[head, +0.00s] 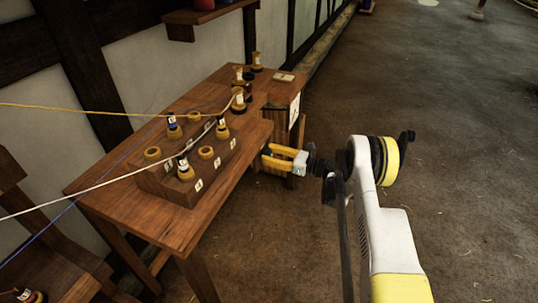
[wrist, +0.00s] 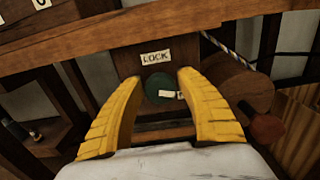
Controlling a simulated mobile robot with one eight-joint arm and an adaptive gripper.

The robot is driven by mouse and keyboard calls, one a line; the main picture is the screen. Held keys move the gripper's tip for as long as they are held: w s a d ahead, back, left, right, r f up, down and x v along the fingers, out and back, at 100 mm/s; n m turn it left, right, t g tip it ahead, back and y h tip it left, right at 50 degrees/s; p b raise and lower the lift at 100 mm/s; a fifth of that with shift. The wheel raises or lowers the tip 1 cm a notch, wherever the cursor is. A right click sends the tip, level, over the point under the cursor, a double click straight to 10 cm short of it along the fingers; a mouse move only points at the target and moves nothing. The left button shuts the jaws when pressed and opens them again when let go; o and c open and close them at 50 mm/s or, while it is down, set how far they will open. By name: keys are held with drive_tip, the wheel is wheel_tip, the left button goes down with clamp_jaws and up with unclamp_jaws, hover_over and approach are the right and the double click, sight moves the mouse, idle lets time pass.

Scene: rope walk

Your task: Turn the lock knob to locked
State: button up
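The lock knob (wrist: 158,88) is a dark green round knob with a pale mark, seen in the wrist view below a "LOCK" label (wrist: 155,58). Its pale mark lies roughly level, towards the right. My gripper (wrist: 160,82) has yellow fingers, spread open on the left and right of the knob. From this view I cannot tell whether they touch it. In the head view my gripper (head: 281,158) is at the right side of the wooden table (head: 220,110), and the knob is hidden there.
A stepped rack (head: 160,182) with yellow rings and bobbins stands on the table. Yellow, white and blue strands cross the left side. In the wrist view a wooden drum (wrist: 240,85) and a striped cord are right of the knob. The floor at right is clear.

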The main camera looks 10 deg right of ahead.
drive_tip(key=c, duration=0.6)
drive_tip(key=shift+n, duration=0.3)
drive_tip(key=shift+c, duration=0.2)
drive_tip(key=n, duration=0.4)
drive_tip(key=shift+n, duration=0.3)
drive_tip(key=n, duration=0.4)
drive_tip(key=shift+s+a+n, duration=0.1)
drive_tip(key=shift+s+n, duration=0.05)
drive_tip(key=shift+n, duration=0.15)
drive_tip(key=n, duration=0.6)
drive_tip(key=shift+f, duration=0.15)
drive_tip(key=n, duration=0.6)
drive_tip(key=shift+f, duration=0.1)
